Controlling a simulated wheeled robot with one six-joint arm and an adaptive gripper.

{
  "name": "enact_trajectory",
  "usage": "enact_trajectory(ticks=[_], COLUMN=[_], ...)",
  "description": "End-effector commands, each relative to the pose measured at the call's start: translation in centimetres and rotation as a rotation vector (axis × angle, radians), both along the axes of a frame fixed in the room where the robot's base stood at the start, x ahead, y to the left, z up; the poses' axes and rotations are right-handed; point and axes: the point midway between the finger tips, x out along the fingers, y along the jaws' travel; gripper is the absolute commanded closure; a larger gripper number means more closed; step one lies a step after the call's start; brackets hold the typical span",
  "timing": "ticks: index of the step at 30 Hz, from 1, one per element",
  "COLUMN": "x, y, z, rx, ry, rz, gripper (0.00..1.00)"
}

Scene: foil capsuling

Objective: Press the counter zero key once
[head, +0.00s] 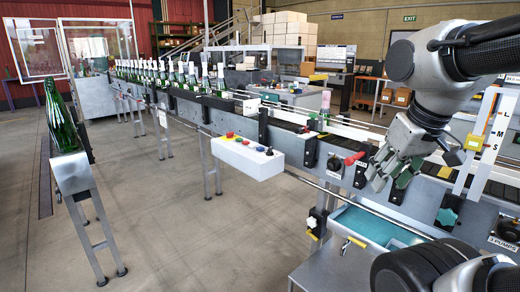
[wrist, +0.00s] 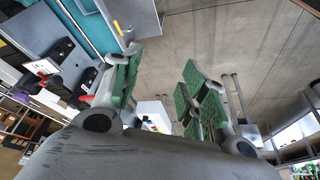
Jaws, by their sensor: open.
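A white control box (head: 248,157) with several coloured buttons is fixed to the near side of the conveyor in the head view. I cannot tell which key is the counter zero key; no readable key label shows. A black unit (head: 333,163) sits on the conveyor side right of the box. My gripper (head: 389,176) is open, with nothing seen between its fingers, in front of the conveyor and right of the box. In the wrist view my gripper's green-padded fingers (wrist: 160,92) are spread apart, and a white box (wrist: 152,110) shows beyond them.
A red-handled part (head: 354,158) sticks out beside my gripper. A blue tray (head: 375,228) lies below it. Green bottles (head: 180,75) line the conveyor, and another bottle (head: 59,120) stands on a left stand. The floor (head: 180,240) at front left is clear.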

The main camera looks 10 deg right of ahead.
Motion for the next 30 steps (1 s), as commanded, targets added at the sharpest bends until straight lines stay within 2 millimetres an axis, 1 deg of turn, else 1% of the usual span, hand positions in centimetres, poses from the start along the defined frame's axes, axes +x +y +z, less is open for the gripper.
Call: enact_trajectory(ticks=[1,3,6,30], x=[0.00,0.00,0.00,0.00], y=[0.00,0.00,0.00,0.00], z=[0.00,0.00,0.00,0.00], rx=[0.000,0.000,0.000,0.000], ry=[0.000,0.000,0.000,0.000], rz=[0.000,0.000,0.000,0.000], gripper=[0.72,0.85,1.00,1.00])
